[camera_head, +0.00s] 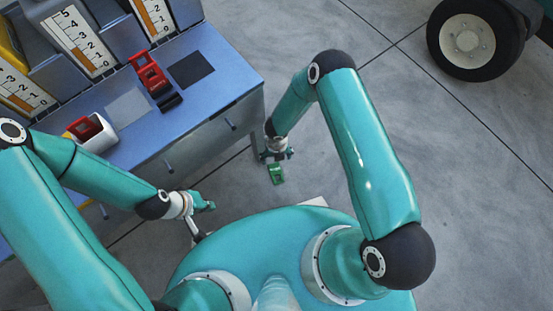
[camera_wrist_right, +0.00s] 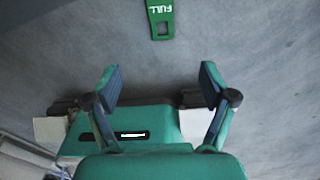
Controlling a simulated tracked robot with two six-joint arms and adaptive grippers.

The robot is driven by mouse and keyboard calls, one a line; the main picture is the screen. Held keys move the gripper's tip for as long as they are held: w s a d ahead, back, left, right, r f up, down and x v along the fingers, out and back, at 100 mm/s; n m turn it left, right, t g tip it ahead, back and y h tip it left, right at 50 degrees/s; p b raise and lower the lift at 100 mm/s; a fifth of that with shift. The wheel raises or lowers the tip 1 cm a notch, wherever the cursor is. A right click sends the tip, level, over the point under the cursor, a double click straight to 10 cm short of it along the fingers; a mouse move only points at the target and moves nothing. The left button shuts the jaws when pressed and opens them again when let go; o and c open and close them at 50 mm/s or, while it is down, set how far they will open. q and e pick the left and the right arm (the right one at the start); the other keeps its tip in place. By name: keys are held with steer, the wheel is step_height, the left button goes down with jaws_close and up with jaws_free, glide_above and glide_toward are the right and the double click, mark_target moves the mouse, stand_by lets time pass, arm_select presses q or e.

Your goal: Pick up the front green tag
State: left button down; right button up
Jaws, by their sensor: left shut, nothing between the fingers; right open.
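A green tag (camera_head: 277,174) shows against the grey concrete floor, just below my right gripper (camera_head: 275,155) in the head view. In the right wrist view, the tag (camera_wrist_right: 160,18) is at the top edge, partly cut off, with white "FULL" lettering and a square hole. My right gripper (camera_wrist_right: 160,88) is open, its two fingers apart and the tag beyond their tips, not between them. My left gripper (camera_head: 207,205) is shut and empty, near my base, left of centre in the head view.
A blue workbench (camera_head: 215,85) at the upper left carries gauge-marked containers (camera_head: 75,35), a red clamp-like part (camera_head: 150,75), a red-and-white part (camera_head: 92,132), and light (camera_head: 128,107) and dark (camera_head: 191,69) square pads. A wheel (camera_head: 467,40) stands at the upper right. The floor between is clear.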

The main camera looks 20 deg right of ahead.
steer(key=shift+n, duration=0.4)
steer(key=f+b, duration=0.1)
steer(key=f, duration=0.3)
steer(key=f+b, duration=0.1)
steer(key=f, duration=0.3)
steer(key=f+b, duration=0.2)
steer(key=f, duration=0.2)
steer(key=shift+w+d+f, duration=0.1)
steer(key=shift+w+f, duration=0.15)
steer(key=shift+s+f+b, duration=0.1)
steer(key=shift+f+b, duration=1.15)
steer(key=shift+f, duration=1.35)
steer(key=shift+f+b, duration=0.2)
steer(key=shift+b, duration=0.3)
steer(key=shift+c, duration=0.3)
steer(key=c, duration=1)
